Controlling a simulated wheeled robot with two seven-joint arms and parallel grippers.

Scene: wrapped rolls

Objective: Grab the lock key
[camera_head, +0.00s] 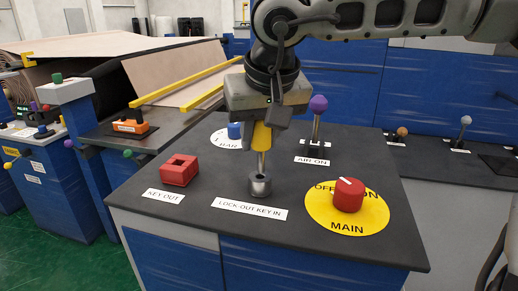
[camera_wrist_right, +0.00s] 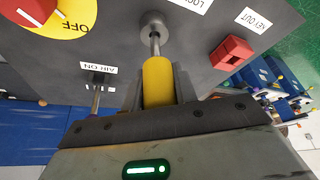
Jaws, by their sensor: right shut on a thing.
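The lock key has a yellow handle (camera_head: 261,139) and a thin metal shaft; it also shows in the right wrist view (camera_wrist_right: 157,80). My right gripper (camera_head: 262,123) points down from above and is shut on the yellow handle. The key stands nearly upright. Its shaft meets the grey round socket (camera_head: 259,186) behind the "LOCK-OUT KEY IN" label (camera_head: 249,208); how deep the shaft sits is hidden. A red square "KEY OUT" holder (camera_head: 179,170) stands to the left, apart from the key. My left gripper is not in view.
A red MAIN knob (camera_head: 348,194) on a yellow disc stands to the right. Behind the key are a purple-topped AIR ON lever (camera_head: 318,106) and a blue knob (camera_head: 235,130). The dark panel (camera_head: 300,243) is bare along its front edge.

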